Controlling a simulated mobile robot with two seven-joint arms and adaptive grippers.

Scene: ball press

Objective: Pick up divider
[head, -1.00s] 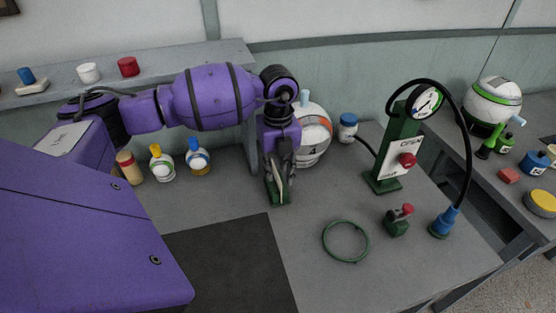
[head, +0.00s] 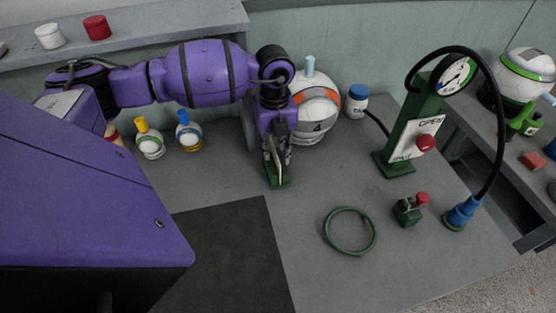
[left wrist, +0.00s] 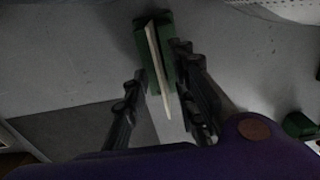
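The divider is a thin, pale upright plate (left wrist: 157,62) in the left wrist view, standing in a green holder (left wrist: 165,30). Whether the right finger touches cannot be told. My right gripper is in neither view.
The white ball machine (head: 315,118) is close behind my left gripper. A green press stand (head: 398,150) with a gauge, a green ring (head: 350,251) and a red-knobbed valve (head: 410,209) are to the right. Two small bottles (head: 150,143) are to the left. A dark mat (head: 225,255) lies in front.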

